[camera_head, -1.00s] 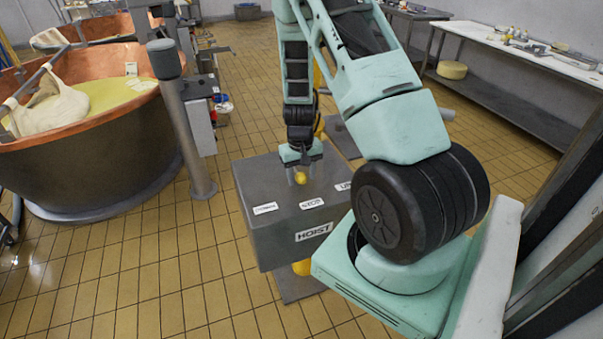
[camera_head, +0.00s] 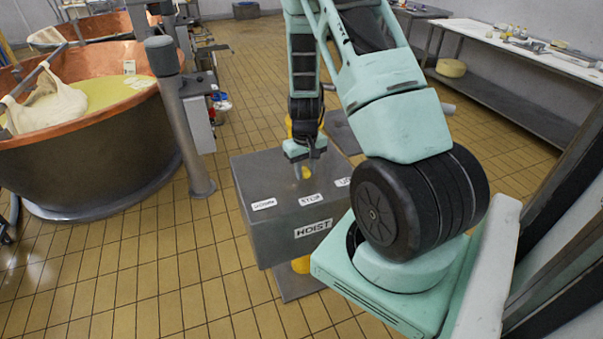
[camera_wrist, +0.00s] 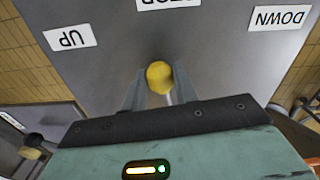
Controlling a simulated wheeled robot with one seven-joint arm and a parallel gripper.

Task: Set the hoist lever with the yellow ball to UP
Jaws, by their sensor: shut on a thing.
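The hoist lever's yellow ball (camera_head: 306,173) is above the grey hoist box (camera_head: 290,238), behind the STOP label (camera_head: 311,199). In the wrist view the ball (camera_wrist: 159,77) sits between the two fingers of my gripper (camera_wrist: 160,88), with part of a pale rod below it. My gripper (camera_head: 305,158) is shut on the ball from above. The UP label (camera_head: 343,182) is to the right of the ball and the DOWN label (camera_head: 263,204) to the left. In the wrist view the UP label (camera_wrist: 71,38) is left and DOWN (camera_wrist: 279,17) right. The lever stands near the middle, by STOP.
A copper vat (camera_head: 95,150) with a cloth bundle stands at the left, beside a grey post (camera_head: 185,125). A long table (camera_head: 530,50) runs along the right wall. Tiled floor around the box is mostly open.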

